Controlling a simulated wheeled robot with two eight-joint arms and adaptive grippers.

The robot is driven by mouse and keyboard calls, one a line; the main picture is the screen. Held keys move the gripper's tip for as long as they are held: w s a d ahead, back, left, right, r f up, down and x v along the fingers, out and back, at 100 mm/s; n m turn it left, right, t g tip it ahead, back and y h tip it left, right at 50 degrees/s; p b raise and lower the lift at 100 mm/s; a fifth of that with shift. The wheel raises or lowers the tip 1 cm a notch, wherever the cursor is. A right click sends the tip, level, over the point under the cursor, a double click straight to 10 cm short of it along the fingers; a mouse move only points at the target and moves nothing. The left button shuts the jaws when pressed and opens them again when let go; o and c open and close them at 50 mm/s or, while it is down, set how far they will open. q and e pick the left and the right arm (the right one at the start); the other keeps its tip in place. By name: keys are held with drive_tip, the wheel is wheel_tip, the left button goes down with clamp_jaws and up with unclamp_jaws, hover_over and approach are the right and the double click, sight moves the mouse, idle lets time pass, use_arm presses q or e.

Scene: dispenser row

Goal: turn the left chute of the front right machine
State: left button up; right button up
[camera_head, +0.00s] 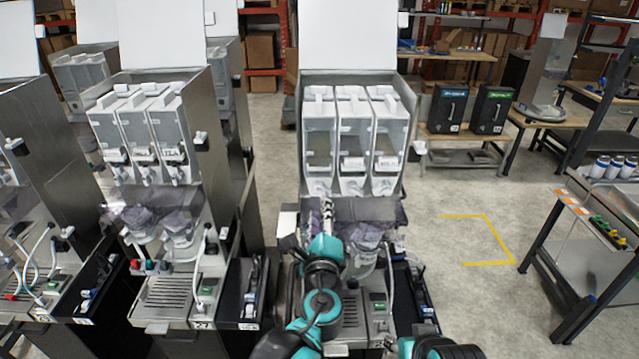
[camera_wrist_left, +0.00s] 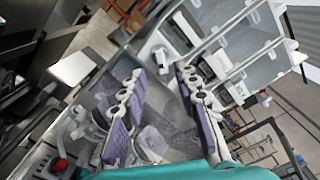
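The front right machine (camera_head: 317,88) stands straight ahead, with three clear canisters side by side and a white spout below each. The left chute, under the left canister (camera_head: 319,135), is mostly hidden behind my left gripper (camera_head: 325,208) in the head view. That gripper reaches up to just below the left canister. In the left wrist view my left gripper (camera_wrist_left: 165,115) has its two purple-padded fingers spread apart. A white spout-like part (camera_wrist_left: 158,52) shows beyond the fingertips; I cannot tell if it is touched. My right gripper is not in view.
Clear mixing bowls (camera_head: 362,258) sit under the canisters, close to my left arm. Another machine (camera_head: 160,292) stands to the left, with a narrow gap between. A table (camera_head: 590,250) is at the right, with open floor (camera_head: 470,205) before it.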

sight(320, 196)
use_arm(q)
drive_tip(key=w, duration=0.7)
drive_tip(key=shift+w, duration=0.3)
drive_tip(key=shift+r, duration=0.1)
clamp_jaws()
